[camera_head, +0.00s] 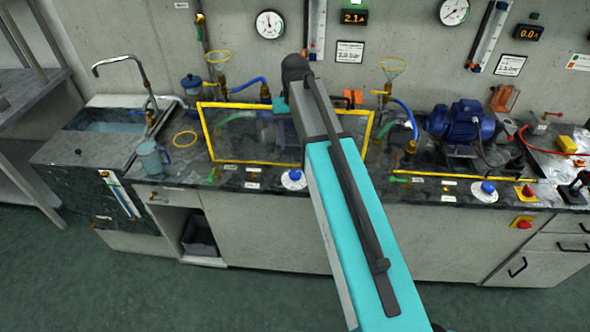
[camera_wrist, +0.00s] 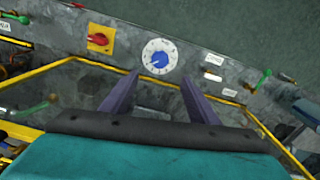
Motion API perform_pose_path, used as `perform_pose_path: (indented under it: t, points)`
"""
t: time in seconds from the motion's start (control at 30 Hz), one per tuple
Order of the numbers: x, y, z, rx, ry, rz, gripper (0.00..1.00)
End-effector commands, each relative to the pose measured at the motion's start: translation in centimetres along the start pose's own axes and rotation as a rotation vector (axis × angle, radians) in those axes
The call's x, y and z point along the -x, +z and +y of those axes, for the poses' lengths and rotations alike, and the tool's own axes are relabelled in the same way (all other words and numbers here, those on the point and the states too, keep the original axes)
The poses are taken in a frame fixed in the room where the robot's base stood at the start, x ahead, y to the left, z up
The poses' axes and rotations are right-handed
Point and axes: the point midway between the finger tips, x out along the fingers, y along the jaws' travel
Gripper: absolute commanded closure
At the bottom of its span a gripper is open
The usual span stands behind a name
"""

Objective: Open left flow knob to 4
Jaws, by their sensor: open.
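The left flow knob (camera_head: 294,179) is a blue knob on a white round dial at the counter's front, just left of my arm in the head view. In the wrist view the same knob (camera_wrist: 159,58) lies just beyond my fingertips, near the top middle. Its dial figures are too small to read. My gripper (camera_wrist: 160,76) is open and empty, its two dark fingers spread to either side below the dial in the picture. The fingers appear apart from the knob. In the head view my arm hides the fingers.
A yellow-framed clear panel (camera_head: 250,107) stands behind the knob. A red knob on a yellow plate (camera_wrist: 100,39) is beside the dial, and a green lever (camera_wrist: 264,79) is on its other side. Another blue knob (camera_head: 485,190) and a blue pump (camera_head: 462,122) are farther right.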

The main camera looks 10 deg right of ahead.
Motion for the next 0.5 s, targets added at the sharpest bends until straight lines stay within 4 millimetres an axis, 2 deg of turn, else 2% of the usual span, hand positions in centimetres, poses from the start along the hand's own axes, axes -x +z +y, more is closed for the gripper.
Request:
perform_pose_path:
  t: [0.27, 0.5]
  points:
    - [-0.9, 0.1, 0.0, 0.001, 0.0, -0.002, 0.45]
    - [-3.0, 0.1, 0.0, 0.001, 0.0, -0.002, 0.45]
